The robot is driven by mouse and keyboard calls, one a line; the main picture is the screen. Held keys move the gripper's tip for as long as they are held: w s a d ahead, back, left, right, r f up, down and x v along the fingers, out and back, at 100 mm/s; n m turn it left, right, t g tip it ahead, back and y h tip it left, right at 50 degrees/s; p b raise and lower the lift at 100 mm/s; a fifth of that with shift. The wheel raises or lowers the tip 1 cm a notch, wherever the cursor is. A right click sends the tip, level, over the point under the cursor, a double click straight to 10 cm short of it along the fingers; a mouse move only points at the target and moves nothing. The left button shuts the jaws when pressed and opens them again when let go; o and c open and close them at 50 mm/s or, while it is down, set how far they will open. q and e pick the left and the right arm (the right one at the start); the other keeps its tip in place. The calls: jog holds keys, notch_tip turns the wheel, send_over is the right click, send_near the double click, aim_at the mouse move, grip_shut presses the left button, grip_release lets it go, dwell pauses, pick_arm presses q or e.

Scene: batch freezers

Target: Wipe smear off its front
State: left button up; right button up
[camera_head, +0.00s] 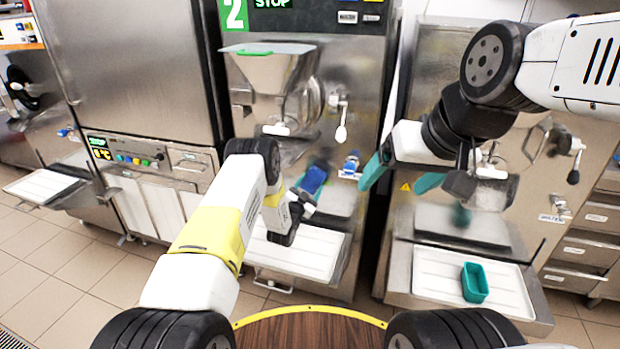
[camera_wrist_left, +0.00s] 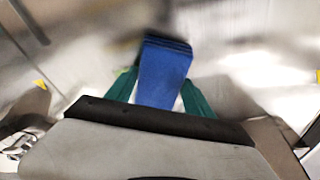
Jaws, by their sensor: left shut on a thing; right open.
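My left gripper (camera_head: 306,192) is shut on a blue cloth or sponge (camera_head: 314,180). It is in front of the batch freezer marked 2 (camera_head: 358,75), below its spout area and above its white tray. In the left wrist view the blue piece (camera_wrist_left: 164,72) sits between the teal fingers (camera_wrist_left: 160,92), its far end close to the blurred metal front. Whether it touches is unclear. A dark patch shows around that end; I cannot tell smear from shadow. My right gripper (camera_head: 403,178) is open and empty, in front of the right-hand machine.
A white drip tray (camera_head: 300,258) juts out below the left gripper. A teal container (camera_head: 475,283) stands on the right machine's tray (camera_head: 435,275). A lever (camera_head: 341,130) and a hopper (camera_head: 265,68) stick out from freezer 2. Another machine (camera_head: 130,70) stands at left.

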aim_at(333, 181)
pick_arm(q)
jog(key=shift+w, duration=0.1)
jog(key=shift+s+d, duration=0.4)
jog(key=shift+d, duration=0.8)
jog(key=shift+s+d, duration=0.35)
jog(key=shift+d, duration=0.8)
jog(key=shift+s+d, duration=0.4)
jog(key=shift+d, duration=0.8)
jog(key=shift+a, duration=0.15)
jog(key=shift+w+a+r, duration=0.1)
jog(key=shift+w+a, duration=0.3)
jog(key=shift+a, duration=0.75)
jog(key=shift+w+a, duration=0.4)
jog(key=shift+a, duration=0.8)
jog(key=shift+w+a+r, duration=0.1)
jog(key=shift+w+a, duration=0.3)
jog(key=shift+a, duration=0.75)
jog(key=shift+f, duration=0.1)
jog(key=r+v, duration=0.1)
jog(key=v, duration=0.5)
jog(key=shift+s+d, duration=0.2)
jog(key=shift+d, duration=0.1)
jog(key=shift+f, duration=0.1)
